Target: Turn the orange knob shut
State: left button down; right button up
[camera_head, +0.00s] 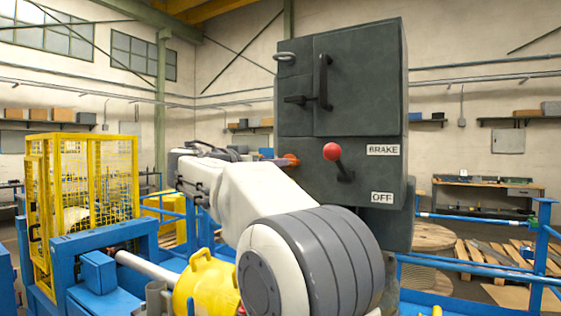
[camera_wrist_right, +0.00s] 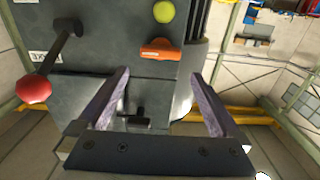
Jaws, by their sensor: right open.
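The orange knob (camera_wrist_right: 163,50) is on the dark grey cabinet (camera_wrist_right: 110,48). In the right wrist view its bar lies roughly crosswise, with a pale mark on it. My right gripper (camera_wrist_right: 160,76) is open and empty, its two fingers apart, with the knob beyond the fingertips and not between them. In the head view only a bit of the orange knob (camera_head: 291,160) shows above my white right arm, and that arm hides much of the cabinet's lower front. I cannot make out the right fingers there. My left gripper is not in view.
A red-balled brake lever (camera_head: 332,152) sticks out from the cabinet beside the knob. A yellow-green round part (camera_wrist_right: 164,12) sits close to the knob. A black door handle (camera_head: 323,82) is higher up. A yellow cage (camera_head: 75,180) and blue rails stand at the left.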

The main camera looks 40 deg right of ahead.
jog(key=p+x, duration=0.4)
jog(key=x, duration=0.5)
jog(key=shift+p, duration=0.35)
jog(key=c, duration=1.1)
